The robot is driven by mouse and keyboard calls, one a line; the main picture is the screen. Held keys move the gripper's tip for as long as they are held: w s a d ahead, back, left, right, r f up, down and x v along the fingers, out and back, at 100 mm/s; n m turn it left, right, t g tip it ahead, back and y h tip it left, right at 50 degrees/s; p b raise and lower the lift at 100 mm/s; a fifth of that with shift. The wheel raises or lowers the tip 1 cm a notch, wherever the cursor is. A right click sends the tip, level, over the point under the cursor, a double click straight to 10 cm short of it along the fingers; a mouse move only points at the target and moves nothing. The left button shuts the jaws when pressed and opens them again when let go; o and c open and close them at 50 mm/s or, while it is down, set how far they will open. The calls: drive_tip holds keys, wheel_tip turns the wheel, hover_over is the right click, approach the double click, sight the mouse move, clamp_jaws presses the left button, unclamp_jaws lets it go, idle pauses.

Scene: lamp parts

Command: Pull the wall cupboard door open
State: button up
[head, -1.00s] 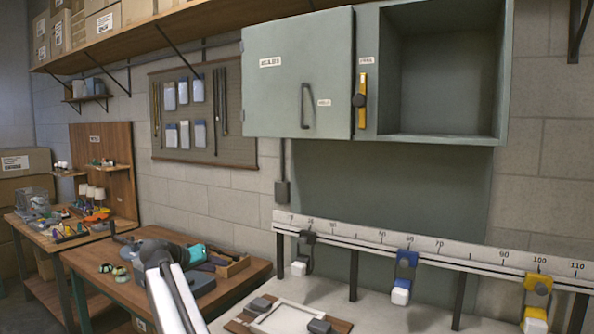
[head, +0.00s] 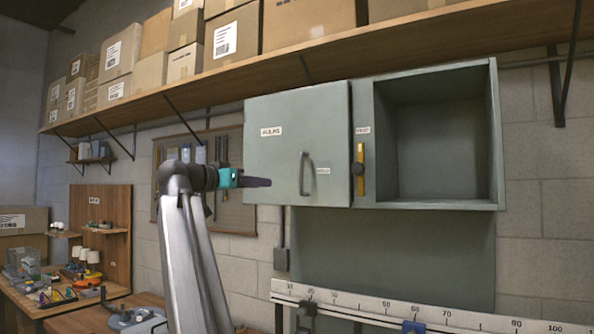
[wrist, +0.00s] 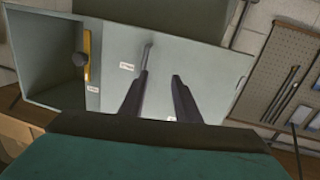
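The grey-green wall cupboard door (head: 268,158) is shut, beside an open compartment. Its dark bar handle (head: 303,174) stands upright near the door's lower right part. A yellow latch bar (head: 361,172) with a dark knob is upright just right of the door. My gripper (head: 270,182) has a teal body and dark fingers, and its tips are left of the handle in the head view. In the wrist view my gripper (wrist: 160,75) is open and empty, its fingers apart. There the handle (wrist: 147,56) lies just beyond the left fingertip; contact cannot be told.
The open cupboard compartment (head: 437,125) is empty. A shelf (head: 400,50) with cardboard boxes runs above the cupboard. A pegboard (head: 235,195) with tools hangs on the wall left of the door. A numbered rail (head: 440,316) runs below.

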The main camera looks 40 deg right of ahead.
sight(300, 168)
drive_tip(key=shift+m+g+h, duration=0.3)
drive_tip(key=shift+m, duration=0.3)
drive_tip(key=s+r, duration=0.2)
drive_tip(key=r, duration=0.1)
drive_tip(key=s+r, duration=0.1)
drive_tip(key=r, duration=0.1)
drive_tip(key=shift+s, duration=0.1)
drive_tip(key=d+p, duration=0.1)
drive_tip(key=d, duration=0.3)
drive_tip(key=d+p, duration=0.1)
drive_tip(key=d, duration=0.4)
drive_tip(key=d+p, duration=0.2)
drive_tip(key=d, duration=0.2)
drive_tip(key=shift+w+d, duration=0.35)
drive_tip(key=shift+d, duration=0.05)
clamp_jaws()
